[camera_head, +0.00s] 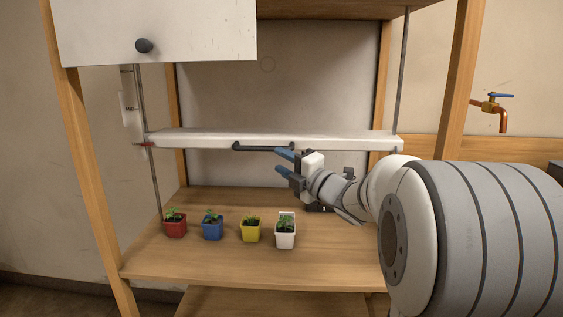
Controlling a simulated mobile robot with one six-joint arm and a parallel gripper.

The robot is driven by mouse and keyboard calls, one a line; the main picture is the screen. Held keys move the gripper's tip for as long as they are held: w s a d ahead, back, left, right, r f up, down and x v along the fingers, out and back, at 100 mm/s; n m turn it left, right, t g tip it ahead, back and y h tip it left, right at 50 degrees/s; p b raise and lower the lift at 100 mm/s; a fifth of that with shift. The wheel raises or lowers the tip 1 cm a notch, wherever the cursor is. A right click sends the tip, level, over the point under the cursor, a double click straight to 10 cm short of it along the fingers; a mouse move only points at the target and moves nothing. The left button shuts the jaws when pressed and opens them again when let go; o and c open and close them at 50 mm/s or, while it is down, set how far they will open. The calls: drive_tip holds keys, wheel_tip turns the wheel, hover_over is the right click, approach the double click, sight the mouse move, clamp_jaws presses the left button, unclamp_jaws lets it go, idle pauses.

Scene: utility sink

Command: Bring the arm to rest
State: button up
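My gripper (279,161) is above the wooden shelf, close to the white horizontal board (190,139) with a dark bar handle (248,148). Its two blue fingers are spread apart with a visible gap and nothing shows between them. The upper finger appears next to the right end of the handle; I cannot tell whether it touches. My arm comes in from the right. Part of the board and the shelf is hidden behind it.
A red pot (175,228), a blue pot (212,229), a yellow pot (251,233) and a white pot (285,238), each with a plant, stand in a row on the shelf (180,265). A white door (200,35) hangs above. A tap (490,105) is at right.

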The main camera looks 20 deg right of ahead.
drive_tip(key=s+d+r+m+g+h+p, duration=0.1)
drive_tip(key=s+d+m+g+h+p, duration=0.1)
drive_tip(key=s+m+h+p, duration=0.45)
drive_tip(key=s+d+m+g+h+p, duration=0.1)
drive_tip(key=m+g+h+p, duration=0.2)
drive_tip(key=m, duration=0.6)
drive_tip(key=s+a+f+m+g+p, duration=0.1)
drive_tip(key=s+a+m+g+p, duration=0.1)
drive_tip(key=s, duration=0.5)
drive_tip(key=s+a+f+m+g+p, duration=0.2)
drive_tip(key=s+m+g+p, duration=0.1)
drive_tip(key=s, duration=0.5)
drive_tip(key=s+a+f+m+g+p, duration=0.2)
drive_tip(key=s+a+m+g+p, duration=0.1)
drive_tip(key=s, duration=0.5)
drive_tip(key=shift+s+m+g+y, duration=0.2)
drive_tip(key=shift+m+g+y, duration=0.15)
drive_tip(key=shift+m+g, duration=0.45)
